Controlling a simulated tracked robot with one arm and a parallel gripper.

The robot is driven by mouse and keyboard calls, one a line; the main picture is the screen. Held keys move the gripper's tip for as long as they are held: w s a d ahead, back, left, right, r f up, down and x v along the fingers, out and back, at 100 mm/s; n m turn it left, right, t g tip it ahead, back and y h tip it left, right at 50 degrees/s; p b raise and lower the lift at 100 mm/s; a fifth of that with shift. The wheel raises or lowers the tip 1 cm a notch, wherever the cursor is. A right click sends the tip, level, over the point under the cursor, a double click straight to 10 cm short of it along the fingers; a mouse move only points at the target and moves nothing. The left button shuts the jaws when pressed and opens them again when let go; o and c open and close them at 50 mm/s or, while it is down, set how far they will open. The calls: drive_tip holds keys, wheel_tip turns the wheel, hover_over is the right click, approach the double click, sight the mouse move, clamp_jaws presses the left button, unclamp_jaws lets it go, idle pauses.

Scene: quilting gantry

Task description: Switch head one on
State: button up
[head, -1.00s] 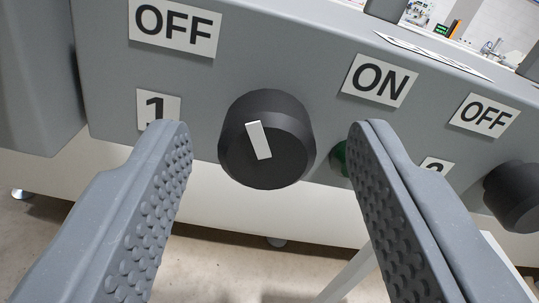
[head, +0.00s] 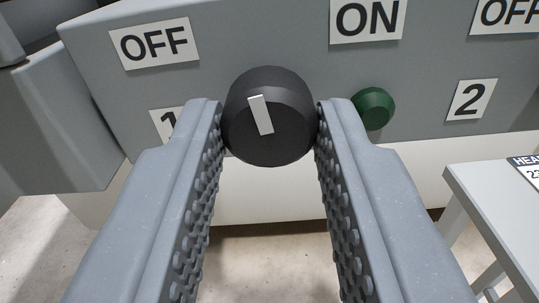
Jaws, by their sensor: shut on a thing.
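The black round knob (head: 271,130) of head one sits on the grey panel between an OFF label (head: 154,43) and an ON label (head: 366,19). Its white pointer mark (head: 261,114) tilts slightly left of upright, toward the OFF side. My gripper (head: 270,112) is shut on the knob, one finger against each side. The label 1 (head: 166,122) is partly hidden by the left finger. A dark green button or lamp (head: 373,108) sits right of the knob and looks unlit.
A label 2 (head: 470,101) and another OFF label (head: 503,14) are farther right on the grey panel (head: 270,35). A pale table (head: 500,195) stands at the lower right. A grey housing (head: 60,125) juts out at the left. Bare floor shows below.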

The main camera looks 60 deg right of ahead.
drive_tip(key=m+b, duration=0.1)
drive_tip(key=m, duration=0.3)
drive_tip(key=shift+m, duration=0.3)
drive_tip(key=shift+s+d+m+b, duration=0.15)
drive_tip(key=shift+m+b, duration=0.75)
drive_tip(key=shift+m, duration=0.6)
drive_tip(key=o, duration=1)
drive_tip(key=shift+d, duration=0.1)
drive_tip(key=shift+a, duration=0.25)
drive_tip(key=shift+a, duration=0.3)
drive_tip(key=p+v, duration=0.2)
drive_tip(key=v, duration=1.1)
